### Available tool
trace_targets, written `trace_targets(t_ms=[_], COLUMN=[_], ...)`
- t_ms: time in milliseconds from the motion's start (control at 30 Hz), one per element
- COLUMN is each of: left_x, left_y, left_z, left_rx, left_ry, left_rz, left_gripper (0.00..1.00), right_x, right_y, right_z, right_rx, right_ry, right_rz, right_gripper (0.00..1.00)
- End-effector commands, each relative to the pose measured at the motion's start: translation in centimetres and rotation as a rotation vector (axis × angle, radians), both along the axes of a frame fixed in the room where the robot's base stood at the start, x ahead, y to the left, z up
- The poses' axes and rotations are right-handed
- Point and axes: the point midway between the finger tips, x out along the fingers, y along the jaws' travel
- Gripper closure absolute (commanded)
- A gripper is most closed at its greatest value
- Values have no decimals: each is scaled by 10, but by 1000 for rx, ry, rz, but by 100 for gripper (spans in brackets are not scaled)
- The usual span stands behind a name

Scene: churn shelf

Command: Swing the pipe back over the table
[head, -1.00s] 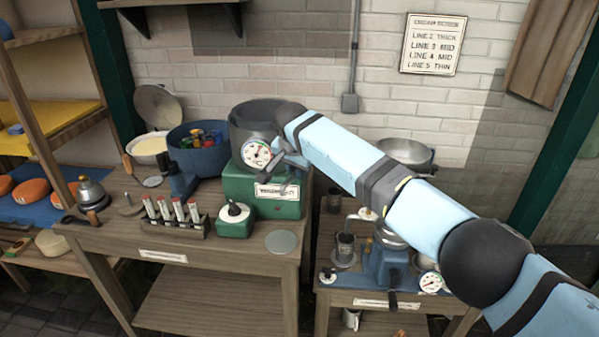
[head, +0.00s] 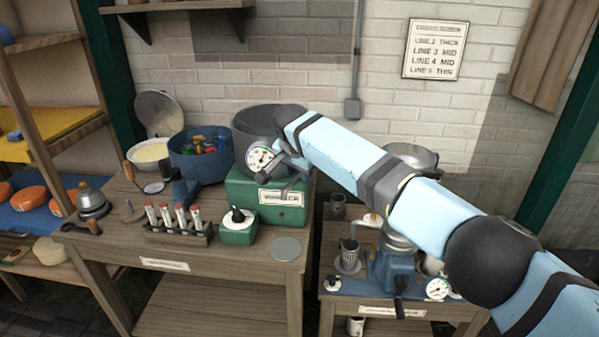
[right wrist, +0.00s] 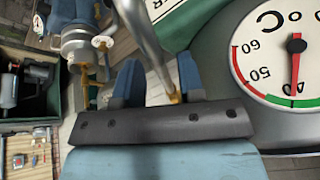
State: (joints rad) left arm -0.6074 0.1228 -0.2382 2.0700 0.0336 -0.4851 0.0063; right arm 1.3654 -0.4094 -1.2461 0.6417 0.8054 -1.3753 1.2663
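The pipe (right wrist: 148,45) is a grey metal tube in the right wrist view. It comes down from the top edge between the two blue fingers of my right gripper (right wrist: 157,80) and ends in a brass-coloured tip. The fingers stand apart, with visible gaps beside the pipe. In the head view my right gripper (head: 291,166) is in front of the grey pot (head: 250,127), close to its dial; the pipe is hard to make out there. The wooden table (head: 225,262) is under the pot and its green base (head: 262,200). My left gripper is out of view.
A blue tub (head: 190,165) and a rack of tubes (head: 180,232) stand left of the green base. A small green device (head: 238,230) and a round grey disc (head: 286,248) are in front of it. A blue machine (head: 392,268) stands on the lower table to the right.

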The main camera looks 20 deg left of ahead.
Motion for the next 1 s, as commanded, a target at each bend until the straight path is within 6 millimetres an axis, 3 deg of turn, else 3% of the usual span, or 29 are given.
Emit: trace_targets(t_ms=[267, 433, 1000], left_x=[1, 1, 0], left_y=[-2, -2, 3], left_z=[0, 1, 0], left_rx=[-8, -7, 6], left_ry=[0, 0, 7], left_rz=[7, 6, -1], left_gripper=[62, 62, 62], right_x=[-1, -6, -51], right_y=[0, 0, -6], right_z=[-2, 8, 111], right_rx=[-2, -2, 0], right_ry=[5, 6, 4], right_rz=[1, 3, 1], right_gripper=[59, 59, 59])
